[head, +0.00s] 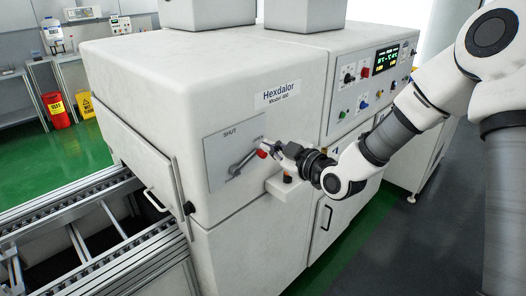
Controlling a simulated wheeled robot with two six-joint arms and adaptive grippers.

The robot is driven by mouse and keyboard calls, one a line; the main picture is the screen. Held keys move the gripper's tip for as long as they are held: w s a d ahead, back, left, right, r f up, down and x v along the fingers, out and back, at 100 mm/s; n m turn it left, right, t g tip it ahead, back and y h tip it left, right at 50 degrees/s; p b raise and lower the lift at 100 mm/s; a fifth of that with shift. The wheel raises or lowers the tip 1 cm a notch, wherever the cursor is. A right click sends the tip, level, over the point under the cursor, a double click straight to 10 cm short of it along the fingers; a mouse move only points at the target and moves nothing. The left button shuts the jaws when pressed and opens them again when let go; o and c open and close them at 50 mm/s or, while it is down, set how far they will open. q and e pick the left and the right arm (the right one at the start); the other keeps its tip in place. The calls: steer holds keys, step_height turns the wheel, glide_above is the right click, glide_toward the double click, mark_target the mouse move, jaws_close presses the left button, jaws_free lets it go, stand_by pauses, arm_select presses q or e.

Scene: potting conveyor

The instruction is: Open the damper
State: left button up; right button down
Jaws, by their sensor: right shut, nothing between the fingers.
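The damper lever (246,160) is a grey bar on a grey plate (217,160) on the front of the white Hexdalor machine. It slants up to the right and ends in a red knob (262,154). My left gripper is out of view.
A small ledge with buttons (287,179) juts out just below my right gripper. A control panel (383,63) with knobs and a display is at the upper right. A roller conveyor (95,270) runs into the machine at the left, beside a door with a handle (155,200).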

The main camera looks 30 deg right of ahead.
steer(key=d+f+v, duration=0.1)
steer(key=v, duration=0.4)
steer(key=s+a+f+g, duration=0.1)
steer(key=s+f+g, duration=0.2)
steer(key=f, duration=0.6)
steer(key=s+a+f+n+g+b, duration=0.1)
steer(key=s+a+f+g, duration=0.1)
steer(key=f, duration=0.7)
steer(key=s+a+f+g, duration=0.1)
steer(key=s+f+g, duration=0.2)
steer(key=f, duration=0.7)
steer(key=s+f+m+g+h, duration=0.2)
steer(key=s+f+m+g, duration=0.2)
steer(key=s+f, duration=0.3)
steer(key=s+f+m+g+h, duration=0.2)
steer(key=s+f+m+g, duration=0.2)
steer(key=s, duration=1)
step_height(320, 180, down, 4)
steer(key=a+m, duration=0.1)
steer(key=m, duration=0.2)
